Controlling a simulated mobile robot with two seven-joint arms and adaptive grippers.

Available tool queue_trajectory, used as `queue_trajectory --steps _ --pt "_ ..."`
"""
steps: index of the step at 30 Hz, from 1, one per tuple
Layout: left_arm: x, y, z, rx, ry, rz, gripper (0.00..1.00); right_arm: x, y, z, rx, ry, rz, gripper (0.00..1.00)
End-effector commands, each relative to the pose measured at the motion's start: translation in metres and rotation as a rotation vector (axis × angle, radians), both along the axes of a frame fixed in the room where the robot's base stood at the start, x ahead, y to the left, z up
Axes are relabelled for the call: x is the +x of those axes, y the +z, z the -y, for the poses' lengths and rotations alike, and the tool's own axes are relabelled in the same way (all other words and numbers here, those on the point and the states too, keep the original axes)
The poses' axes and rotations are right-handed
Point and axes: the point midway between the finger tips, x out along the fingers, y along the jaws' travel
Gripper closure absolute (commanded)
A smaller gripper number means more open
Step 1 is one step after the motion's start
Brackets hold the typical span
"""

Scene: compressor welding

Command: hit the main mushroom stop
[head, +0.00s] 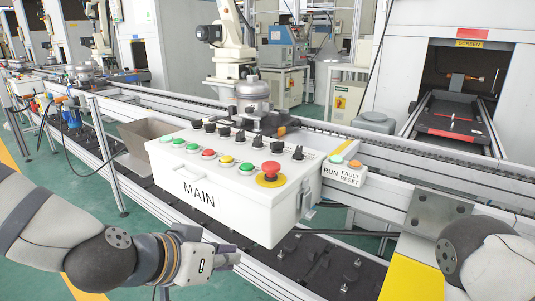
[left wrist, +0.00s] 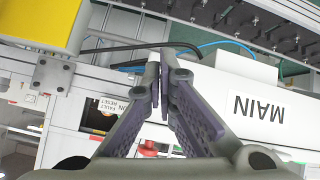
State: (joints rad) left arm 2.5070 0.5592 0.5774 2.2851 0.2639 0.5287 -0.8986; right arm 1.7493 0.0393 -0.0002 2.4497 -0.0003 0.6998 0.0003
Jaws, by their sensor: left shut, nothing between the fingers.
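The main mushroom stop (head: 270,173) is a red button on a yellow base, at the right front of the top of a white control box (head: 250,215) marked MAIN. My left gripper (head: 237,257) is shut and empty, below and in front of the box, apart from the stop. The left wrist view shows its fingers (left wrist: 163,65) together, with the box's MAIN face (left wrist: 262,108) upside down at the right. My right gripper is not in view; only part of an arm shows at the right edge.
A small RUN and FAULT RESET box (head: 343,173) stands to the right. A conveyor rail (head: 400,155) runs behind. A yellow plate (head: 410,278) lies at lower right.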

Motion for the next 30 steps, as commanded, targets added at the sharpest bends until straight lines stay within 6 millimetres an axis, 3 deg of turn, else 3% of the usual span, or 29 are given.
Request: queue_trajectory --steps 1,3,6,10,14,23,30 --pt "0.017 0.035 0.004 -0.023 -0.016 0.087 1.0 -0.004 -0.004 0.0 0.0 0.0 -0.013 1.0" --pt "0.034 0.087 0.009 -0.041 -0.046 0.212 1.0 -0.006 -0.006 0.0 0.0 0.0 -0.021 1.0" --pt "0.045 0.148 0.011 -0.056 -0.077 0.359 1.0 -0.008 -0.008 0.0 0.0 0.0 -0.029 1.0" --pt "0.048 0.195 0.011 -0.062 -0.101 0.471 1.0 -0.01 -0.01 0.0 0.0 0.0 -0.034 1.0" --pt "0.048 0.21 0.011 -0.062 -0.108 0.508 1.0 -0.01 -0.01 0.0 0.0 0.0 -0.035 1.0" --pt "0.049 0.209 0.012 -0.061 -0.109 0.506 1.0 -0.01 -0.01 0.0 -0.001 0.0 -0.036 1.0" --pt "0.081 0.192 0.035 -0.061 -0.108 0.496 1.0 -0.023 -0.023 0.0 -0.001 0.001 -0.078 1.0"
